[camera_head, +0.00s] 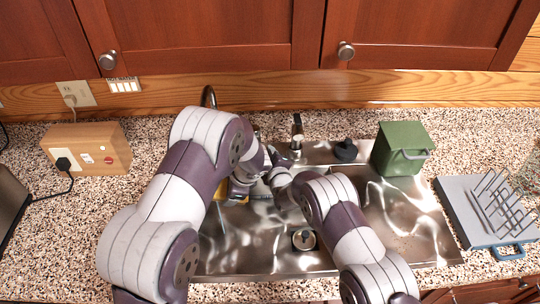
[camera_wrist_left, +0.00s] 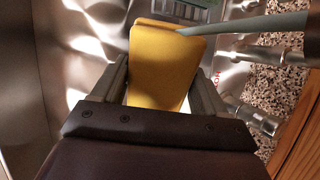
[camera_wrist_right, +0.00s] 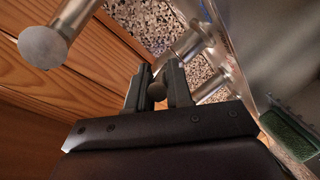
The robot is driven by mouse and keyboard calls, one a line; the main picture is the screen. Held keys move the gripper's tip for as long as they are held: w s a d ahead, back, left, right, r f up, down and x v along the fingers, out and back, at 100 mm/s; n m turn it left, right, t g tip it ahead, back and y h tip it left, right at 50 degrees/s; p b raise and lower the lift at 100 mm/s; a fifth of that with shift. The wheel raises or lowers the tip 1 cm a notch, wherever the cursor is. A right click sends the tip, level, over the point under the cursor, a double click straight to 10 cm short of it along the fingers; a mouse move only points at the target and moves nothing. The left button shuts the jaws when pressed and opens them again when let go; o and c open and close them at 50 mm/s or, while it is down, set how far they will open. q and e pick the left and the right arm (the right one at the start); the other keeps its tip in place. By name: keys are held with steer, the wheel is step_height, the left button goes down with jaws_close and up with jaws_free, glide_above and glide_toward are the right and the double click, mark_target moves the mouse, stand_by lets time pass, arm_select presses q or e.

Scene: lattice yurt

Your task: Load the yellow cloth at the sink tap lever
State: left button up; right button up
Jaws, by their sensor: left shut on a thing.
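The yellow cloth (camera_wrist_left: 160,65) stands as a flat, stiff-looking piece between the fingers of my left gripper (camera_wrist_left: 160,88), which is shut on it. In the head view a bit of the yellow cloth (camera_head: 238,201) shows low beside my left arm, over the left sink bowl. My right gripper (camera_wrist_right: 158,75) is close by, at the back of the sink. A small dark round knob (camera_wrist_right: 157,91) shows between its nearly closed fingers; I cannot tell whether they grip it. The curved tap (camera_head: 208,97) is mostly hidden behind my left arm. I cannot clearly identify its lever.
The steel sink (camera_head: 260,262) lies below both arms.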

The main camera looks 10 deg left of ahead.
jaws_close()
steer(key=shift+f+m+t+y, duration=0.3)
steer(key=shift+f+t+y, duration=0.1)
steer(key=shift+f+t, duration=0.15)
steer(key=o, duration=0.7)
jaws_free()
steer(key=shift+c, duration=0.2)
steer(key=v, duration=1.2)
arm_select(q)
steer(key=s+d, duration=0.3)
steer(key=d, duration=0.4)
steer(key=shift+d+b, duration=0.2)
steer(key=shift+b, duration=0.2)
arm_select(e)
steer(key=shift+f, duration=0.4)
